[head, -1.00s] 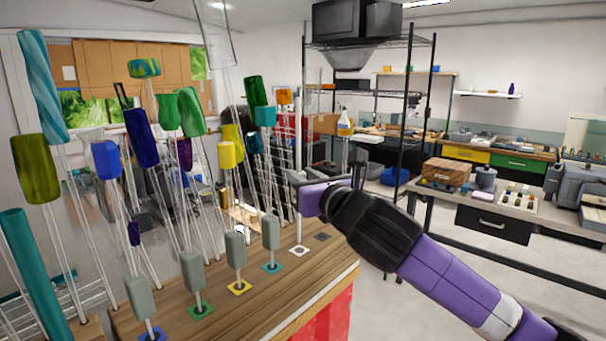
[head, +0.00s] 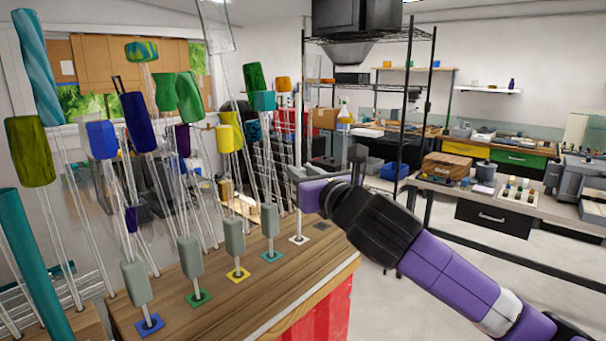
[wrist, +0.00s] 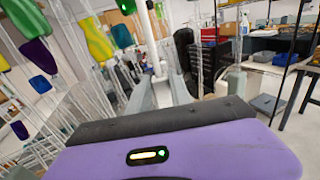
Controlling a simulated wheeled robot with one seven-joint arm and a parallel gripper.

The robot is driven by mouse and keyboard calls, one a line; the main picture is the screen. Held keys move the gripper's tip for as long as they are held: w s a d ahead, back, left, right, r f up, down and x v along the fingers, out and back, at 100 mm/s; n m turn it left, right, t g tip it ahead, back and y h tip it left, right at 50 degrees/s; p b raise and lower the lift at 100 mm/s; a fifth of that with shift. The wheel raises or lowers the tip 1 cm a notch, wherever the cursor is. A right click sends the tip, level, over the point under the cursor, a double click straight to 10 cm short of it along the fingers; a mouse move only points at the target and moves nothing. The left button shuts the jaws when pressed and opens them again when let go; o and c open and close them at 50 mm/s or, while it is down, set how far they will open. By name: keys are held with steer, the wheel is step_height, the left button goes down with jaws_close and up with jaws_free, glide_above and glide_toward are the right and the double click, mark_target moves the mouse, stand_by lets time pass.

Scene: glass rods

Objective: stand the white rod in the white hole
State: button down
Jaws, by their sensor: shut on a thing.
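The white rod (head: 299,224) is upright at the right end of the row on the wooden bench top. It also shows between the fingers in the wrist view (wrist: 152,36). My gripper (head: 300,178) is shut on it, well above the bench. The rod's lower end meets the white square around the white hole (head: 304,241). I cannot tell how deep it sits in the hole. The hole itself is mostly hidden by the rod. In the wrist view both grey fingers of my gripper (wrist: 160,92) close around the rod.
Several rods with grey-green sleeves stand in the blue (head: 150,324), green (head: 199,299), yellow (head: 238,275) and teal (head: 271,256) squares. A dark square (head: 321,226) is bare at the right. Tall glass rods with coloured tops crowd the left. Open floor lies right.

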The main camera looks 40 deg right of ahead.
steer(key=shift+f+b, duration=2.25)
steer(key=shift+f, duration=0.05)
steer(key=shift+f+b, duration=0.3)
steer(key=shift+b, duration=0.05)
steer(key=c, duration=1.1)
jaws_free()
steer(key=shift+s, duration=0.1)
steer(key=v, duration=0.7)
steer(key=shift+s+a, duration=0.15)
steer(key=shift+s, duration=0.15)
